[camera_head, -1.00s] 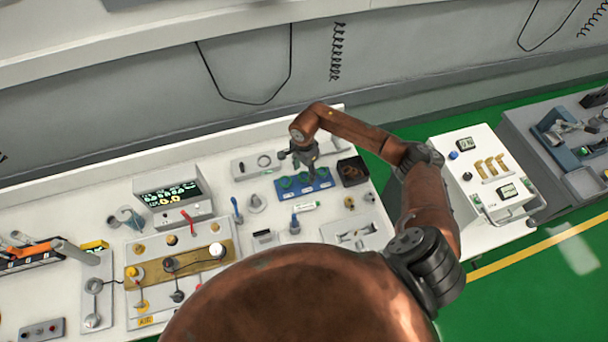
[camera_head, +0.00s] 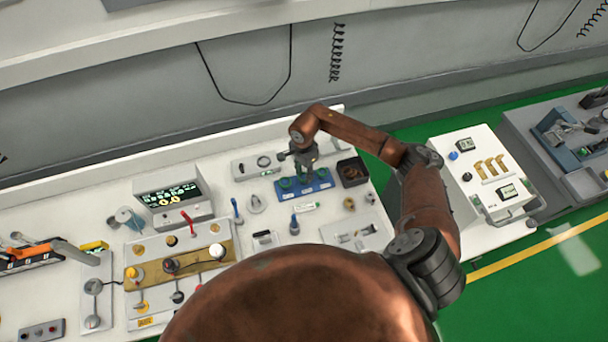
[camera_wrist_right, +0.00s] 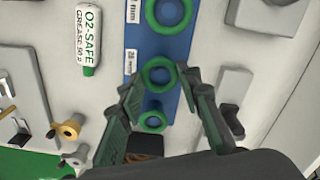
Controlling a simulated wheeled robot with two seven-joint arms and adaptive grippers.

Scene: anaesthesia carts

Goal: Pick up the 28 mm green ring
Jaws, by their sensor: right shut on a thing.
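A blue tray (camera_head: 322,187) on the white worktop bears three green rings in a row. The right wrist view shows a near ring (camera_wrist_right: 152,122), a middle ring (camera_wrist_right: 159,75) and a far ring (camera_wrist_right: 170,12). White labels ending in "mm" stand beside the far and middle rings; I cannot read their numbers surely. My right gripper (camera_head: 307,174) reaches down over the middle of the tray. In the wrist view its fingertips (camera_wrist_right: 159,76) are shut on the middle green ring, one on each side. I cannot tell whether the ring is lifted. My left gripper is not in view.
A dark open box (camera_head: 352,172) stands just right of the tray. A white and green tube (camera_head: 305,207) lies in front of it. A grey panel (camera_head: 258,166) is behind left. A display unit (camera_head: 173,197) and gold valve panel (camera_head: 180,262) stand farther left.

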